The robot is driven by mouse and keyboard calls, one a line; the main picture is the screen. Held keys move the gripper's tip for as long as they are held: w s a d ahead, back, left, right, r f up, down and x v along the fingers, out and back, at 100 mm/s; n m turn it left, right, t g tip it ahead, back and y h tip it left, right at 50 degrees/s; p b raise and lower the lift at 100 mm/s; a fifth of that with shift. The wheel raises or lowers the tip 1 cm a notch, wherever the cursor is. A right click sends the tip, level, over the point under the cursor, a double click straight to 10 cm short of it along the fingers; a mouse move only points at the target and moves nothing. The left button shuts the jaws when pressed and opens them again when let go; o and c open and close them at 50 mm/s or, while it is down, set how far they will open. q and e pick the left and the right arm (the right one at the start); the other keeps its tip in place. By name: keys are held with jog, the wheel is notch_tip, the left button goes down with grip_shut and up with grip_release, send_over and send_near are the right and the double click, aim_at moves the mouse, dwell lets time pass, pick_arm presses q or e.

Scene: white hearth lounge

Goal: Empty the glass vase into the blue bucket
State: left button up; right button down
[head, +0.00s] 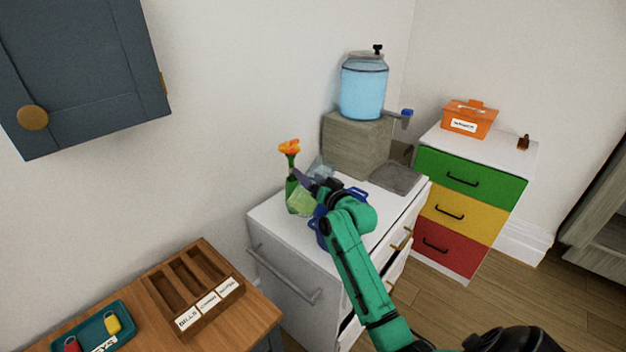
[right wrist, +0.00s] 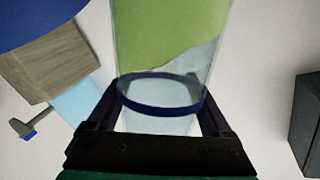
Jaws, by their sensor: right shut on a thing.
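The glass vase (head: 301,203) holds green liquid in its lower part. Its clear upper part leans to the right in the head view. My right gripper (head: 315,187) is shut on the vase around its middle. In the right wrist view the vase (right wrist: 165,35) shows inverted between the fingers of the gripper (right wrist: 160,112), with a dark blue band and a slanting liquid surface. The blue bucket (head: 322,226) stands on the white cabinet, mostly hidden behind my right gripper and forearm. My left gripper is not in view.
An orange flower (head: 289,147) in a green holder stands just behind the vase. A water dispenser (head: 364,88) sits on a wooden block (head: 356,143) farther back, with a grey tray (head: 396,178) beside it. A wooden desk (head: 245,315) lies at the lower left.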

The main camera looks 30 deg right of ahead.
jog(key=shift+a+f+m+t+b, duration=0.25)
jog(key=shift+f+m+b, duration=0.5)
jog(key=shift+f+b, duration=0.35)
jog(key=shift+a+f+m+t+b, duration=0.2)
jog(key=shift+f+m+b, duration=0.6)
jog(key=shift+b, duration=0.45)
jog(key=shift+a+f+m+t+b, duration=0.1)
jog(key=shift+f+m+t+b, duration=0.1)
jog(key=shift+m+b, duration=0.4)
jog(key=shift+a+f+m+t+b, duration=0.15)
jog(key=shift+m+b, duration=0.1)
jog(key=shift+m, duration=0.6)
jog(key=shift+s+m, duration=0.1)
jog(key=shift+m, duration=0.2)
jog(key=shift+s+d+r+m+p, duration=0.1)
jog(key=shift+r+m+p, duration=0.55)
jog(key=shift+m+p, duration=0.05)
jog(key=shift+s+d+f+m, duration=0.2)
jog(key=shift+s+m, duration=0.1)
jog(key=shift+m, duration=0.5)
jog(key=shift+s+d+m+h, duration=0.1)
jog(key=shift+s+m+h, duration=0.15)
jog(key=shift+m+h, duration=0.15)
jog(key=shift+s+d+r+m+t, duration=0.25)
jog(key=shift+s+d+m+t, duration=0.05)
jog(key=shift+s+d, duration=0.1)
